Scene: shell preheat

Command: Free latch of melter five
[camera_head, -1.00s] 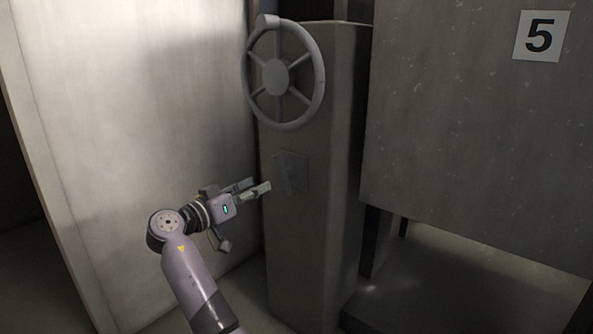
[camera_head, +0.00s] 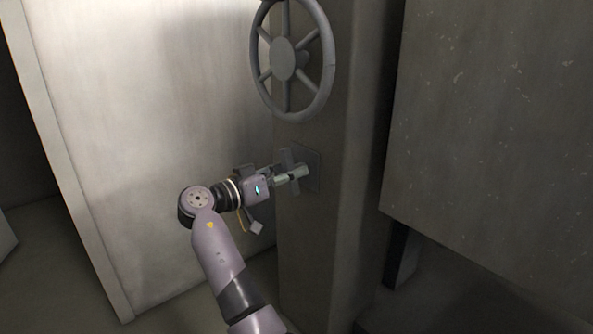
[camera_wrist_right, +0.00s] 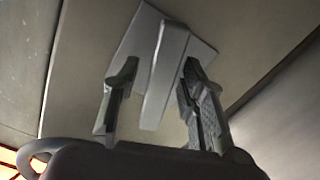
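The latch is a flat grey plate on the front of a metal post, with a bar-like handle (camera_wrist_right: 165,75) standing out from it. In the right wrist view the plate (camera_wrist_right: 200,52) shows behind the handle. My right gripper (camera_wrist_right: 157,78) is open, with one finger on each side of the handle and gaps visible on both sides. In the head view my right gripper (camera_head: 288,174) is at the latch plate (camera_head: 313,163) and partly covers the handle. My left gripper is not in view.
A spoked handwheel (camera_head: 291,60) sits on the post (camera_head: 345,200) above the latch. A large pale panel (camera_head: 130,130) stands to the left. A big grey metal panel (camera_head: 490,130) is on the right, with a dark gap between it and the post.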

